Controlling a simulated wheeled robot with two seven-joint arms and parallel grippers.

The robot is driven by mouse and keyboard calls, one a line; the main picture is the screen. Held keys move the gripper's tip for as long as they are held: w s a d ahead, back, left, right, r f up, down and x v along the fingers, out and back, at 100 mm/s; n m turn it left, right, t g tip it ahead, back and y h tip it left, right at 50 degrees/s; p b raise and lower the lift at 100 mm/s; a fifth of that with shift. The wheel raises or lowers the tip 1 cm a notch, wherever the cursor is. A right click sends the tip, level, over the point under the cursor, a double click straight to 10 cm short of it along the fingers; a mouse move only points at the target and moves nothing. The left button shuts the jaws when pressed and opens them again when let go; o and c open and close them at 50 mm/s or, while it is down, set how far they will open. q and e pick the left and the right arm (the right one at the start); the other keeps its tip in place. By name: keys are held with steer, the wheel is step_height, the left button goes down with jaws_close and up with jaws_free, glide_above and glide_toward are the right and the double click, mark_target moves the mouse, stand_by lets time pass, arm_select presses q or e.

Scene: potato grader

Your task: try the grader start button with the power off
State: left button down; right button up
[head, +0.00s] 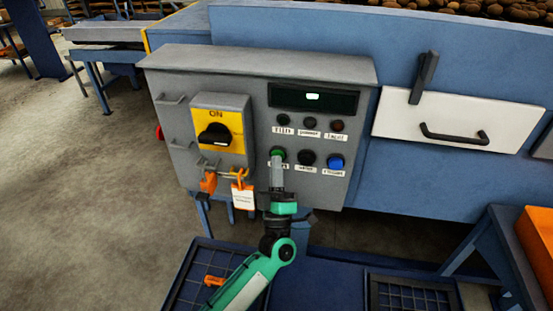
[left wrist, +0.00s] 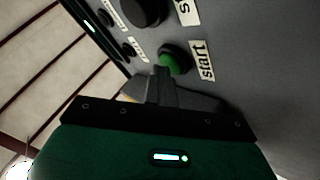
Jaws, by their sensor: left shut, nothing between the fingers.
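The green start button (head: 278,153) is at the left of the lower button row on the grey control box (head: 225,70). It shows large in the left wrist view (left wrist: 172,62), beside its "start" label. My left gripper (head: 277,165) is shut and empty, its tips at the button's lower edge; I cannot tell whether they touch or press it. The black rotary switch handle (head: 215,136) lies roughly level on a yellow plate (head: 222,115) marked ON at the top. The dark display (head: 290,98) has a small lit white patch. My right gripper is out of view.
Below the switch hang an orange padlock (head: 209,182) and a white tag (head: 243,197). A black button (head: 307,158) and a blue button (head: 336,161) sit right of start. A white panel with a black handle (head: 455,136) is farther right. An orange crate (head: 540,240) stands at lower right.

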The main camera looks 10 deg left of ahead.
arm_select(q)
steer(key=shift+w+r, duration=0.1)
steer(key=shift+r, duration=0.15)
steer(key=shift+f, duration=0.1)
stand_by(0.5)
steer(key=s+p, duration=0.1)
steer(key=s, duration=0.5)
steer(key=shift+f, duration=0.15)
stand_by(0.6)
